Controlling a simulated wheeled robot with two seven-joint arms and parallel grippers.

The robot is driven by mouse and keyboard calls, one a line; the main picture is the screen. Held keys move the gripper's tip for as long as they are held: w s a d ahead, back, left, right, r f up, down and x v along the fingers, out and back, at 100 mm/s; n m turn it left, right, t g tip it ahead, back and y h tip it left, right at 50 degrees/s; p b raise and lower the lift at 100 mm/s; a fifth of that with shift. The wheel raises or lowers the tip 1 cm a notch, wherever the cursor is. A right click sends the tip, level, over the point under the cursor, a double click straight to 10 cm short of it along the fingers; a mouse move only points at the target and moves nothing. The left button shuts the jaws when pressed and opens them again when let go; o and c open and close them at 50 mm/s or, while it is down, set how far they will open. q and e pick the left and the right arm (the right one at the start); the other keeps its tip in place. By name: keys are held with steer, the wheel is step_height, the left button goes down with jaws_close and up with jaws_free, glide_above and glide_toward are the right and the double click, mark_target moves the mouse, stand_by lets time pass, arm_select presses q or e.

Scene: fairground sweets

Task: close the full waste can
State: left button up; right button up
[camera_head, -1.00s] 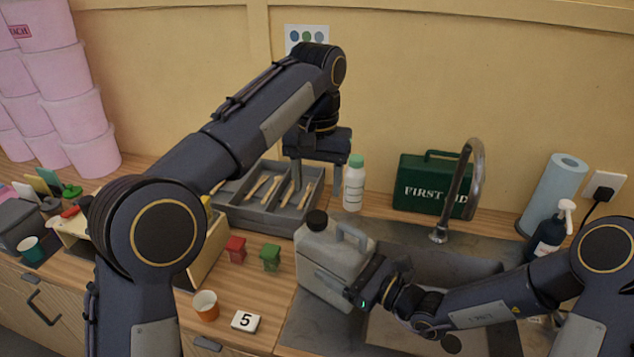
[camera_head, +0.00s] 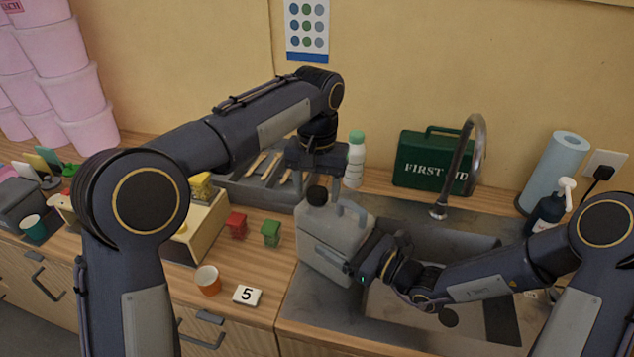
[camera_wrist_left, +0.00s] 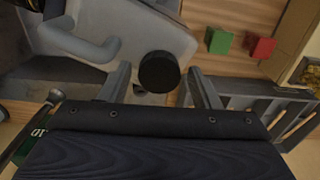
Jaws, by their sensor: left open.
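The full waste can is a grey jerrycan (camera_head: 325,245) with a moulded handle, standing at the sink's left edge. Its round black cap (camera_head: 317,196) sits at the top left corner; whether it is tight I cannot tell. My left gripper (camera_head: 320,182) is open, pointing down over the cap. In the left wrist view the cap (camera_wrist_left: 160,72) shows between the two fingers, with room on both sides. My right gripper (camera_head: 364,264) is at the can's lower right side. Its fingers are hidden, so its grip is unclear.
Behind are a grey cutlery tray (camera_head: 245,190), a white bottle with green cap (camera_head: 355,165) and a green first-aid box (camera_head: 425,160).

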arm_select(q)
steer(key=c, duration=1)
steer(key=o, duration=1.1)
steer(key=shift+o, duration=0.2)
step_height(320, 180, up, 12)
